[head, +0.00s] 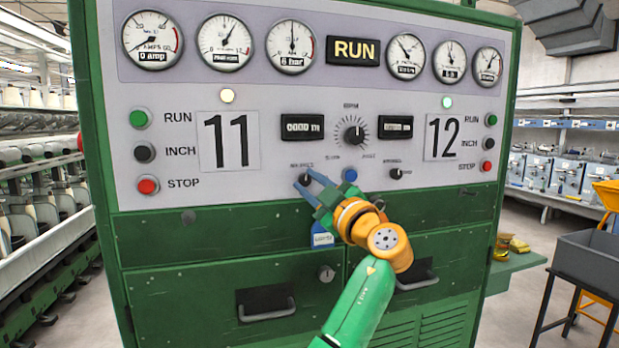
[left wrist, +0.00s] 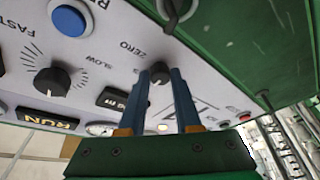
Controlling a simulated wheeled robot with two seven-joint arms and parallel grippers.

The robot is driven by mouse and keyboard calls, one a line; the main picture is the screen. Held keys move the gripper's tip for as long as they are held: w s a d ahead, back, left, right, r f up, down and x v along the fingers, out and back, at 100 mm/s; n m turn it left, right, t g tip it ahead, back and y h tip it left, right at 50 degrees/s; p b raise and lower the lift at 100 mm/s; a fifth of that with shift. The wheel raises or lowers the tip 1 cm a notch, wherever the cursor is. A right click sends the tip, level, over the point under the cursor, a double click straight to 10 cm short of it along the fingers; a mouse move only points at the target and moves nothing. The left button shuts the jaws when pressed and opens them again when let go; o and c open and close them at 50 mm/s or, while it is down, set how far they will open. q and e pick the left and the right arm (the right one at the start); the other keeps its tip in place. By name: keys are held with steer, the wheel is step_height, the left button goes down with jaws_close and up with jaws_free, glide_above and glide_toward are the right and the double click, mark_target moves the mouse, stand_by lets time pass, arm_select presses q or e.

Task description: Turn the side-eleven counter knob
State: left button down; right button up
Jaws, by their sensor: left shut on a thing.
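The side-eleven counter knob (left wrist: 159,71) is a small black knob with a pale pointer mark. It sits on the grey panel below the left counter window (head: 302,126), to the right of the big "11" plate (head: 226,141). My left gripper (head: 305,179) reaches up to it from below. In the left wrist view its two blue fingers stand on either side of the knob and are shut on it. In the head view the fingers partly hide the knob. My right gripper is not in view.
A blue button (head: 350,175) is close to the right of the fingers. A large speed dial (head: 354,132) is above, and a similar small knob (head: 396,174) is farther right. Green drawers with handles (head: 266,311) lie below the panel.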

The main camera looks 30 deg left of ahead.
arm_select(q)
steer(key=shift+r, duration=0.1)
stand_by(0.5)
steer(key=c, duration=0.6)
jaws_free()
steer(key=shift+g, duration=0.3)
steer(key=shift+s+d+f+b, duration=0.25)
steer(key=shift+d+f+b, duration=0.15)
steer(key=shift+d+b, duration=0.2)
steer(key=shift+s+d+f+b, duration=0.2)
steer(key=shift+d+f+b, duration=0.25)
steer(key=shift+b, duration=0.15)
steer(key=v, duration=0.2)
steer(key=r+b+v, duration=0.1)
steer(key=v, duration=0.1)
steer(key=shift+s+d+f, duration=0.1)
steer(key=shift+d, duration=0.2)
steer(key=shift+a, duration=0.1)
